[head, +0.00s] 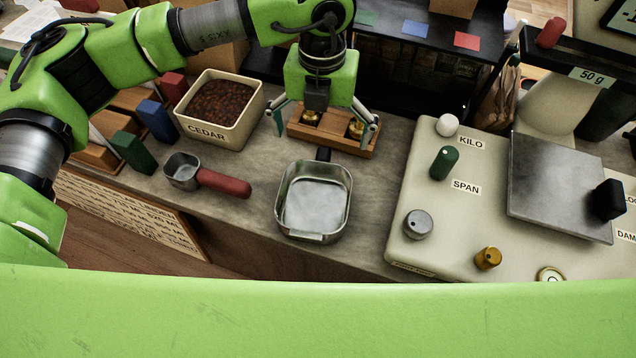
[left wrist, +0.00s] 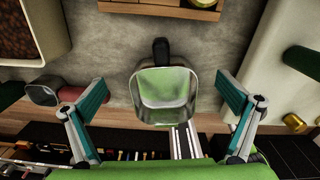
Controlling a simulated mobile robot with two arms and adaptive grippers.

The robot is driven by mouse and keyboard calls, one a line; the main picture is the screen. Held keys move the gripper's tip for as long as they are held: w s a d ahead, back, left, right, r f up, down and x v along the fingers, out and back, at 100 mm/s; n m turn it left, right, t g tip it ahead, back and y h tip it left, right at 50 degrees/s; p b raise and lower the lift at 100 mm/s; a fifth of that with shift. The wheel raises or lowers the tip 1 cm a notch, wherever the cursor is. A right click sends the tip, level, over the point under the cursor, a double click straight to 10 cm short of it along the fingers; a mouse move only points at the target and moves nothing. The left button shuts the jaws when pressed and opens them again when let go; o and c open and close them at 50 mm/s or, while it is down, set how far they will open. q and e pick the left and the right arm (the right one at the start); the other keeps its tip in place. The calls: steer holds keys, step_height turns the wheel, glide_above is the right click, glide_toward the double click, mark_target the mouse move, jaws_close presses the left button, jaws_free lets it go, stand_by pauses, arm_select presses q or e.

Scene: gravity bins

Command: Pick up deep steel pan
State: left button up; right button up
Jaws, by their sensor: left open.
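The deep steel pan (head: 314,197) sits on the grey counter near its front edge. Its short black handle (head: 323,154) points away toward the back. My left gripper (head: 322,127) is open above the counter, behind the pan in the head view, its fingers spread to either side of the handle end. In the left wrist view the pan (left wrist: 163,92) lies between the open fingers of my left gripper (left wrist: 160,103), and nothing is held. My right gripper is not in either view.
A wooden block with brass weights (head: 334,132) stands behind the pan. A small scoop with a red handle (head: 222,183) and a CEDAR bin (head: 243,127) are to the left. A cream scale with knobs (head: 408,190) stands at the right. Bare counter (head: 375,185) lies between pan and scale.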

mark_target(322, 159)
arm_select(q)
step_height(322, 159, down, 4)
steer(key=shift+r+p, duration=0.25)
steer(key=shift+p, duration=0.05)
steer(key=shift+w+f, duration=0.1)
steer(key=shift+f, duration=0.15)
steer(key=f+p, duration=0.1)
steer(key=f, duration=0.1)
steer(key=f+p, duration=0.1)
steer(key=f, duration=0.1)
steer(key=shift+s+d+p, duration=0.1)
steer(key=shift+s+p, duration=0.1)
steer(key=shift+p, duration=0.2)
steer(key=shift+f, duration=0.55)
steer(key=shift+c, duration=0.4)
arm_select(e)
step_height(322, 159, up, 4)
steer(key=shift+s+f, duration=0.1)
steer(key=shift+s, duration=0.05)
arm_select(q)
steer(key=c, duration=1.1)
